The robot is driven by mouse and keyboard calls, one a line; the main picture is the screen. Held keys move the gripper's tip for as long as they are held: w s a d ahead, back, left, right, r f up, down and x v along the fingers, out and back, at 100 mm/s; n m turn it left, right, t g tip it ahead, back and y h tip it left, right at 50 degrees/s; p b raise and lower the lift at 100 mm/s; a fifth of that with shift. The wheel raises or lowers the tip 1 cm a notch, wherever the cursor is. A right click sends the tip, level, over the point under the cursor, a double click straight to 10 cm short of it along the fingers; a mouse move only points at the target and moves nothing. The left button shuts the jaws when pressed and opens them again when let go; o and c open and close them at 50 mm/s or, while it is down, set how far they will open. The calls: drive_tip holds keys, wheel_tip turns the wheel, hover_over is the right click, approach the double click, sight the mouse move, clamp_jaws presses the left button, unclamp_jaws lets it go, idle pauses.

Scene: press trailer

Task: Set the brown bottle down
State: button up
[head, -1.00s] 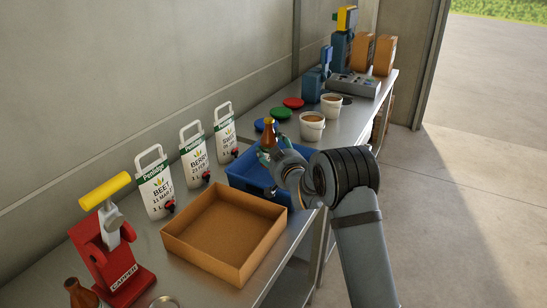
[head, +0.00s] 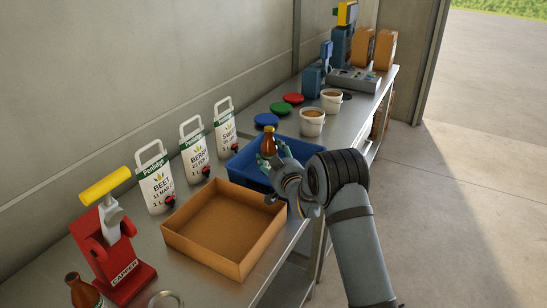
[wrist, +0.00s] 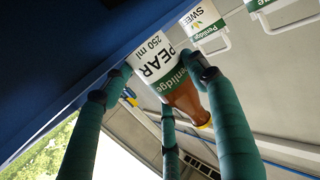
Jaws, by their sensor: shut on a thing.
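The brown bottle (head: 269,142) has a yellow cap and a white label, which reads PEAR 250 ml in the wrist view (wrist: 187,102). My gripper (head: 268,158) is shut on it, with teal fingers on both sides of the bottle in the wrist view (wrist: 160,72). In the head view the bottle is upright and overlaps the blue crate (head: 245,180). Its base is hidden by my gripper and the crate, so I cannot tell whether it touches anything. Another brown bottle (head: 83,293) stands at the lower left, beside the red capper.
An empty cardboard tray (head: 175,238) lies left of the crate. The red capper (head: 115,260) and labelled pouches (head: 157,186) stand near the wall. White tubs (head: 312,124) and coloured lids (head: 279,108) sit beyond the crate. The bench's front edge is close to my arm.

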drive_tip(key=shift+f+b, duration=0.25)
drive_tip(key=shift+b, duration=0.3)
drive_tip(key=o, duration=1.7)
drive_tip(key=shift+o, duration=0.2)
drive_tip(key=r+p, duration=0.1)
drive_tip(key=p, duration=0.2)
drive_tip(key=shift+s+r, duration=0.15)
drive_tip(key=shift+r, duration=0.15)
drive_tip(key=b+v, duration=0.5)
drive_tip(key=v, duration=0.6)
drive_tip(key=shift+s+d+f, duration=0.2)
drive_tip(key=shift+s, duration=0.15)
